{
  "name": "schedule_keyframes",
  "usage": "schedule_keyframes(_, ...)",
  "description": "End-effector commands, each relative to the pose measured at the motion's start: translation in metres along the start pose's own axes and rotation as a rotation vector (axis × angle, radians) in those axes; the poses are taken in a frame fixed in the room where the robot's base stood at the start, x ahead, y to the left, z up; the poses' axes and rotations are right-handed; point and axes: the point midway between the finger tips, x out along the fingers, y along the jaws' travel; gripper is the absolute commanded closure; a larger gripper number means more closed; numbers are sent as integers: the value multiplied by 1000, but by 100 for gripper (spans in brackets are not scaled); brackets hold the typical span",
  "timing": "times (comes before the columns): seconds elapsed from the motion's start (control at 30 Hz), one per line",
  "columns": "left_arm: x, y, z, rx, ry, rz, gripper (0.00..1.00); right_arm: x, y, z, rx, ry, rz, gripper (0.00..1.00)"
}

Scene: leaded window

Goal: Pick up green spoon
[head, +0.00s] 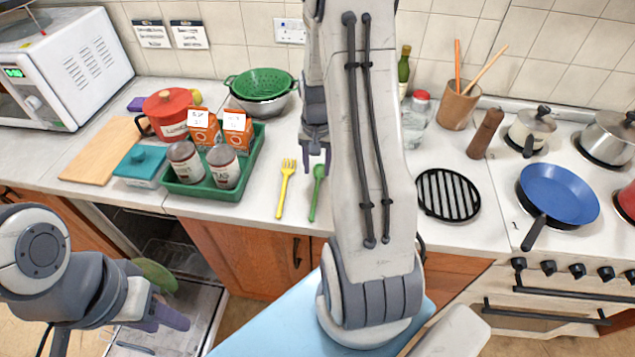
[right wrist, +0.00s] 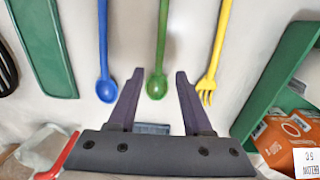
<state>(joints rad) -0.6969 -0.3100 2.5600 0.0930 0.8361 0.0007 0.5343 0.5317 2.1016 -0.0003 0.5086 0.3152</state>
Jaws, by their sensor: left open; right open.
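The green spoon (head: 318,190) lies on the white counter, right of the yellow fork (head: 285,186). In the right wrist view the spoon (right wrist: 157,84) lies between my right gripper's fingertips, with its handle running away to the top. My right gripper (head: 315,146) is open and empty, pointing down near the spoon's bowl; I cannot tell its exact height. A blue spoon (right wrist: 106,88) lies on the other side of the green one, hidden behind my right arm in the head view. My left gripper (head: 168,318) is open and empty, low by the open dishwasher.
A green tray (head: 250,157) with cans and orange cartons stands left of the fork. A colander (head: 264,83) sits behind. Right of my arm are a black round trivet (head: 448,194) and the stove with a blue pan (head: 558,193). A green plate (head: 155,274) shows below the counter.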

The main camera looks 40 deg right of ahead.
Motion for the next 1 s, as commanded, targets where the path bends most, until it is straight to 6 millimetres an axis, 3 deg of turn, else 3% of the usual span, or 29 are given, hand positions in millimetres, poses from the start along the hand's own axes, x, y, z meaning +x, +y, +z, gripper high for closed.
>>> schedule_keyframes(0.4, -18, 1, -1, -1, 0, 0, 56, 48, 2, 0, -1, -2, 1, 50)
schedule_keyframes(0.7, -17, 1, -1, -1, 0, 0, 56, 52, 1, -1, -1, 0, 0, 50)
schedule_keyframes(0.83, -17, 1, -1, -1, 0, 0, 56, 52, 1, -1, -1, 0, 0, 100)
schedule_keyframes(1.0, -17, 1, -1, -1, 0, 0, 56, 52, 1, -1, -1, 0, 0, 100)
